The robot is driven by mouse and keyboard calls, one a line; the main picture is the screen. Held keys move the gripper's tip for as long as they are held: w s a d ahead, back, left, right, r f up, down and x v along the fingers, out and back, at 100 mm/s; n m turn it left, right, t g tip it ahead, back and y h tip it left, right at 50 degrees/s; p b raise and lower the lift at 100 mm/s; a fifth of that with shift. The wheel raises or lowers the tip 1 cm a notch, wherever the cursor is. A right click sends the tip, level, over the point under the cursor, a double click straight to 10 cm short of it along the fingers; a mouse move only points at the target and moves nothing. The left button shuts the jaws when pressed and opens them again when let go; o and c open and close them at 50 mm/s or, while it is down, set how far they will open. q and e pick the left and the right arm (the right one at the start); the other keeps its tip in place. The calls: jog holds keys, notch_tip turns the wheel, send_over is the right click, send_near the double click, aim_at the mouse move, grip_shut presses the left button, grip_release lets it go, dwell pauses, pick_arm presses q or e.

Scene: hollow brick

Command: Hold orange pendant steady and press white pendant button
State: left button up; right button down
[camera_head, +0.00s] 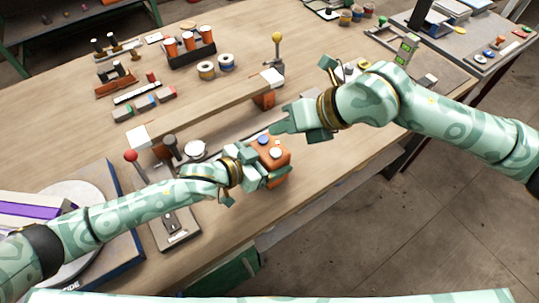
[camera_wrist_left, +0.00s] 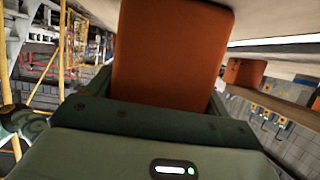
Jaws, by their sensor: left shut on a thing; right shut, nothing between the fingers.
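The orange pendant (camera_head: 274,158) is at the front edge of the workbench. A white round button (camera_head: 276,153) and a blue one (camera_head: 263,140) show on its upper face. My left gripper (camera_head: 262,175) is shut on the pendant, with its fingers at the side of the body. In the left wrist view the pendant's orange body (camera_wrist_left: 172,50) rises between the fingers. My right gripper (camera_head: 276,130) is shut and empty, its tip just above and beyond the buttons. I cannot tell whether the tip touches the pendant.
A wooden beam (camera_head: 210,110) lies across the workbench (camera_head: 330,170) behind the pendant. A red-knobbed lever (camera_head: 130,156) stands to the left, a yellow-knobbed lever (camera_head: 277,38) at the back. Orange cylinders (camera_head: 189,41) stand in a rack. The floor in front is open.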

pick_arm(q)
jog(key=o, duration=1.2)
jog(key=shift+d, duration=0.15)
